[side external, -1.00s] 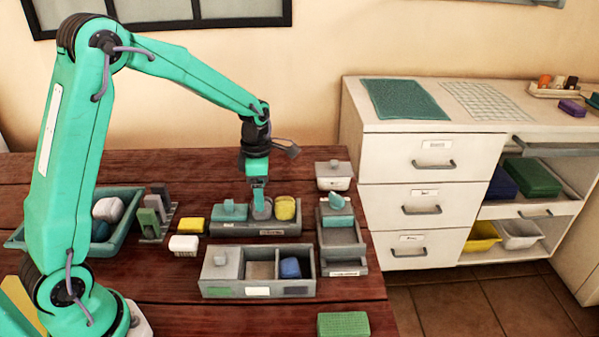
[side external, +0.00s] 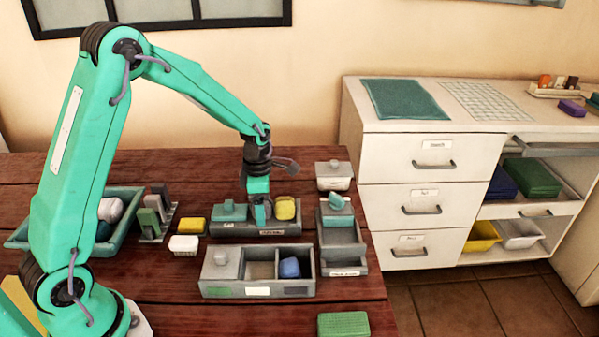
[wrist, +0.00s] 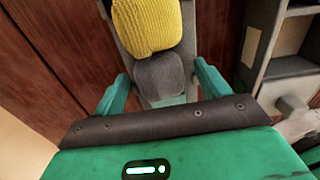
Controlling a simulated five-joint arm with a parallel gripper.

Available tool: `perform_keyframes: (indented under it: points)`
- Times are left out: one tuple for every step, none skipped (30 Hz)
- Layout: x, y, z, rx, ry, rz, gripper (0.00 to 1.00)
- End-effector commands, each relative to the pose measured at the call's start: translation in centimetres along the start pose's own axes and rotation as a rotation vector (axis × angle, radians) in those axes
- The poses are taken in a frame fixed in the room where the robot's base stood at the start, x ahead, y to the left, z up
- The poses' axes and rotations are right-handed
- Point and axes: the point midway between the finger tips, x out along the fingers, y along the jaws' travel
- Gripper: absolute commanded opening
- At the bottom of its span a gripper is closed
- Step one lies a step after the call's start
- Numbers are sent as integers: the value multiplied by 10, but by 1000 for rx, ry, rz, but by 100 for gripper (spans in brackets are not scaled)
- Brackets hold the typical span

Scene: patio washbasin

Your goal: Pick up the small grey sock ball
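The small grey sock ball (wrist: 160,76) sits in the grey divided tray (side external: 222,231), beside a ribbed yellow ball (wrist: 147,24). My gripper (wrist: 160,70) is open, with one green finger on each side of the grey ball and a small gap showing on both sides. In the side view my gripper (side external: 259,211) is lowered into the tray and partly hides the grey ball (side external: 268,208). The yellow ball (side external: 285,208) stands just to its right. A teal block (side external: 229,211) lies on the tray's left part.
A second divided box (side external: 220,272) with a blue ball (side external: 290,268) stands in front. A grey box with a teal item (side external: 337,202) is at right. A yellow block (side external: 193,225), a white block (side external: 184,245) and a rack (side external: 155,222) are at left.

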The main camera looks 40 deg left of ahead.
Motion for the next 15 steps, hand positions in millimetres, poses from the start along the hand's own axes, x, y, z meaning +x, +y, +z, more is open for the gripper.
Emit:
perform_keyframes:
  points:
    - [0,0,0,0,0,0,67]
    - [0,0,0,0,0,0,61]
    - [0,0,0,0,0,0,54]
    - [0,0,0,0,0,0,48]
    - [0,0,0,0,0,0,42]
    - [0,0,0,0,0,0,34]
    - [0,0,0,0,0,0,28]
    - [0,0,0,0,0,0,26]
    - [0,0,0,0,0,0,26]
    - [0,0,0,0,0,0,26]
    - [0,0,0,0,0,0,26]
    - [0,0,0,0,0,0,26]
    - [0,0,0,0,0,0,26]
    - [0,0,0,0,0,0,26]
    - [0,0,0,0,0,0,26]
